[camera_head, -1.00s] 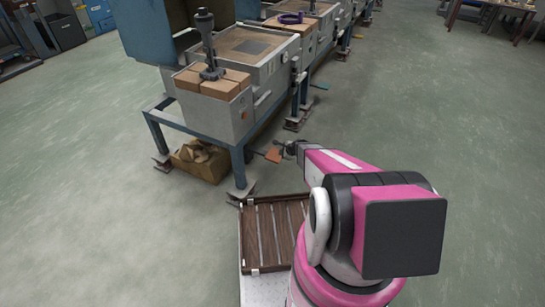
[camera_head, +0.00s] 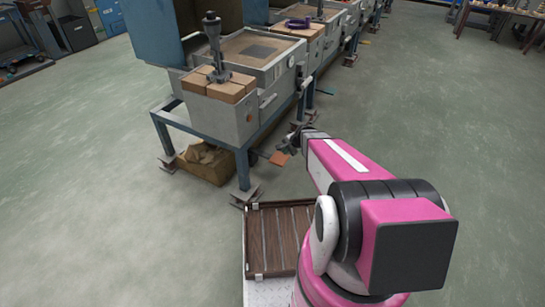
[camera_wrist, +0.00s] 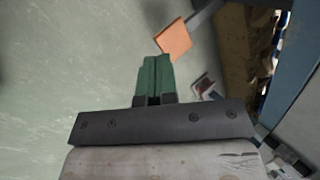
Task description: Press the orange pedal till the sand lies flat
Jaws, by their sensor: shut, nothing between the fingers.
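The orange pedal (camera_head: 279,158) sticks out low from the side of the sand station, near the floor. It also shows in the wrist view (camera_wrist: 173,40) as a flat orange plate on a grey bar, just beyond my fingertips. In the head view my gripper (camera_head: 293,140) is close beside and above the pedal. The sand (camera_head: 255,46) lies in a grey box on the station, with a darker square patch; its evenness is hard to tell.
The station's blue leg (camera_head: 242,170) stands left of the pedal, with a cardboard box (camera_head: 205,165) under the frame. A teal pedal (camera_head: 326,92) lies further back. My own slatted deck is in front. Open floor lies to the right.

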